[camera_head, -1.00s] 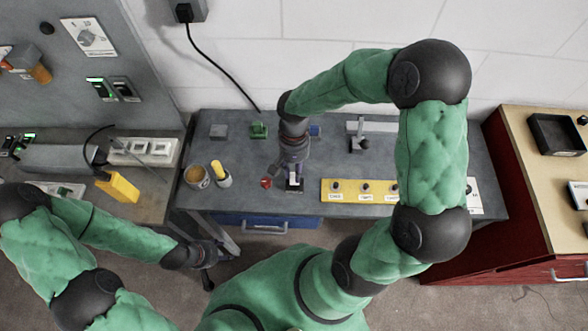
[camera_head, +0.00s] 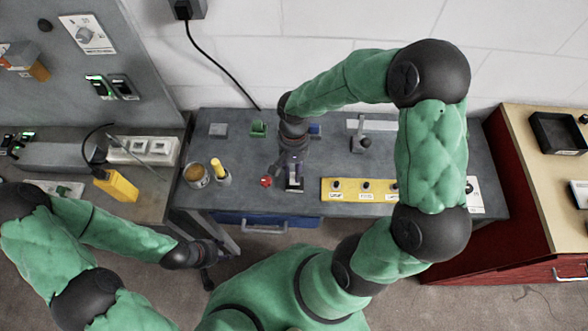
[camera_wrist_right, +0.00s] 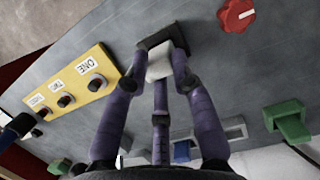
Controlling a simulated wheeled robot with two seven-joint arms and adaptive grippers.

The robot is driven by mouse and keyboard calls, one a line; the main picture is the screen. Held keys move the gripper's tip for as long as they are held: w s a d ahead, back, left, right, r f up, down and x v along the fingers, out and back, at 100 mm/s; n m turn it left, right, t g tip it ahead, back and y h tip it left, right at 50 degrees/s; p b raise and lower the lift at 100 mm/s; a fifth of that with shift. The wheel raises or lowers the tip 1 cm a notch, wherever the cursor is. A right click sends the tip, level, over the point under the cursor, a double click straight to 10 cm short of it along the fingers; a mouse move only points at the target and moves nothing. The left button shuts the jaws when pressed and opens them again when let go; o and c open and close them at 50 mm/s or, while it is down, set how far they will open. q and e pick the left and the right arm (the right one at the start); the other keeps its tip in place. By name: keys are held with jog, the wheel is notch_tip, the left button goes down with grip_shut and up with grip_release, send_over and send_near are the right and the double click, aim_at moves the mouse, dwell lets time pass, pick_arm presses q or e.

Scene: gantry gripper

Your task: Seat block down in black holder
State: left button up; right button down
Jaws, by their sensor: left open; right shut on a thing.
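My right gripper (camera_head: 293,182) points down at the dark table. In the right wrist view its purple fingers (camera_wrist_right: 160,72) are closed around a white block (camera_wrist_right: 157,68). The block is at the black holder (camera_wrist_right: 152,43), whose dark rim shows just beyond the fingertips. In the head view the holder (camera_head: 294,190) shows under the gripper, and the fingers mostly hide the block. I cannot tell how deep the block sits in the holder. My left gripper (camera_head: 207,270) is open and empty, low in front of the table's left front corner.
A red knob (camera_head: 265,182) is just left of the holder, and a yellow panel with several black knobs (camera_head: 350,190) is to its right. A green block (camera_head: 258,128) and a blue one (camera_head: 315,129) stand behind. Cups (camera_head: 196,174) are at the table's left.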

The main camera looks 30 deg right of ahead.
jog(key=shift+b+x, duration=0.6)
jog(key=shift+x, duration=0.3)
jog(key=c, duration=1)
grip_release()
jog(key=shift+w+d, duration=0.1)
jog(key=shift+w, duration=0.1)
jog(key=shift+o, duration=0.2)
jog(key=v, duration=1.2)
